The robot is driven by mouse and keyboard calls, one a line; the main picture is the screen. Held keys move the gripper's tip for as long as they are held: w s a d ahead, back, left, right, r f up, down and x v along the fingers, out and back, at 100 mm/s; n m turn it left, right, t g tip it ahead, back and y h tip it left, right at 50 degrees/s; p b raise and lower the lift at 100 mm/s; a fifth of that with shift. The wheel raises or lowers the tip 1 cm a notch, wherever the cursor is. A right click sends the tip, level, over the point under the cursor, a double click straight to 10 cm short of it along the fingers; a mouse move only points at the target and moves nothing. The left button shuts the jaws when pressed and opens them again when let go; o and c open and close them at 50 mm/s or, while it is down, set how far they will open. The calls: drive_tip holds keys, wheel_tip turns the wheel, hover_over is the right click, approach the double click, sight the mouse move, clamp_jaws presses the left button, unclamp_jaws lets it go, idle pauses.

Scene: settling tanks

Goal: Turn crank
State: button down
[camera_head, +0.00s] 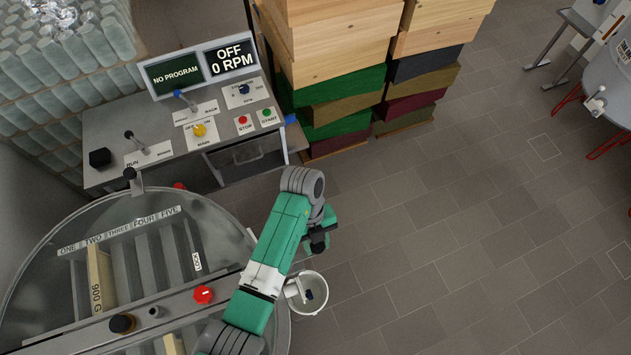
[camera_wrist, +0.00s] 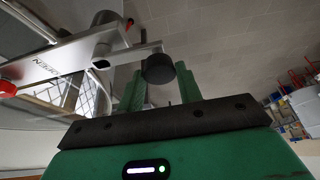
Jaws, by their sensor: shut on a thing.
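In the wrist view, a flat metal crank arm (camera_wrist: 112,59) ends in a round black knob (camera_wrist: 160,68). My gripper (camera_wrist: 160,76) has its two green fingers on either side of this knob and is shut on it. In the head view, my green and grey arm crosses the right side of the tank.
The round tank's lid bar carries a red knob (camera_head: 203,294) and a black knob (camera_head: 123,323). A white bucket (camera_head: 313,305) stands beside the tank. A control desk (camera_head: 215,144) reads OFF, 0 RPM. Stacked wooden boxes (camera_head: 335,50) stand behind.

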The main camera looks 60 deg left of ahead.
drive_tip(key=c, duration=0.9)
unclamp_jaws()
drive_tip(key=shift+c, duration=0.2)
drive_tip(key=p+v, duration=0.1)
drive_tip(key=v, duration=0.6)
drive_tip(key=shift+a+r, duration=0.2)
drive_tip(key=shift+r, duration=0.15)
